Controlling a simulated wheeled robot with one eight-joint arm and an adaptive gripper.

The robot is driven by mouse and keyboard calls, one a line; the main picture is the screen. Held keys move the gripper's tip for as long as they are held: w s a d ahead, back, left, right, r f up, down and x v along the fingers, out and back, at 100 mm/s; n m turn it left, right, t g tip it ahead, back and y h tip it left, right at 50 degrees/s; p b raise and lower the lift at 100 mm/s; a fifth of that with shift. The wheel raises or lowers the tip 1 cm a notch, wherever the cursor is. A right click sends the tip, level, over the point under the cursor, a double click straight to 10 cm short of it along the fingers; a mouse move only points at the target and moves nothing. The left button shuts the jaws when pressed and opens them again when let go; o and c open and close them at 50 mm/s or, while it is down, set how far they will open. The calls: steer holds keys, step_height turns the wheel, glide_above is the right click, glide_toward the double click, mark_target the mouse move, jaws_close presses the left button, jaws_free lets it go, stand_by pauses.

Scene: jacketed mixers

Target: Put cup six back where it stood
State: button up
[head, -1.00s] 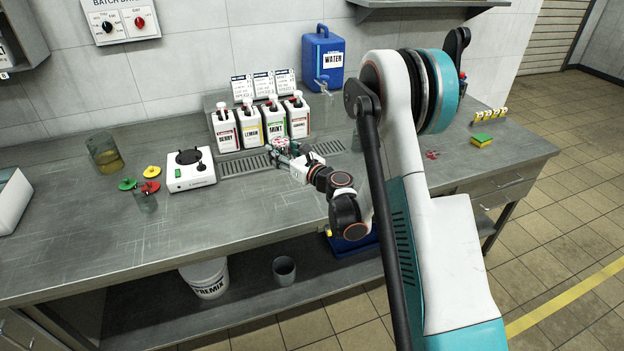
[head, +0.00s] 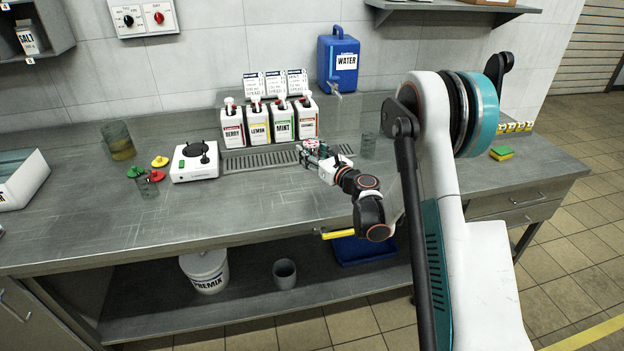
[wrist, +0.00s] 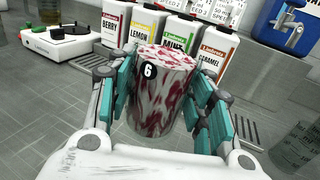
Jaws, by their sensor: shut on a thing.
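Cup six (wrist: 160,95) is a clear cup with a black "6" tag, filled with a red-and-white marbled mix. It stands nearly upright between the fingers of my gripper (wrist: 162,108), which is shut on it from both sides. In the head view my gripper (head: 308,152) holds the cup in front of the mint (head: 283,122) and caramel (head: 306,118) bottles, by the drip grate. The cup is small and partly hidden there, and I cannot tell whether its base touches the counter. Yellow number tags (head: 515,127) stand at the counter's right end, partly hidden by my arm.
A clear glass (head: 369,146) stands just right of my gripper; it also shows in the wrist view (wrist: 297,148). A white mixer base (head: 194,162), colored lids (head: 158,162) and a glass jug (head: 118,140) are left. A sponge (head: 501,153) lies right. The front counter is largely clear.

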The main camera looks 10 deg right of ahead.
step_height(320, 180, down, 8)
steer(key=b, duration=0.2)
steer(key=shift+f+b, duration=0.1)
steer(key=shift+b, duration=0.2)
steer(key=o, duration=1.3)
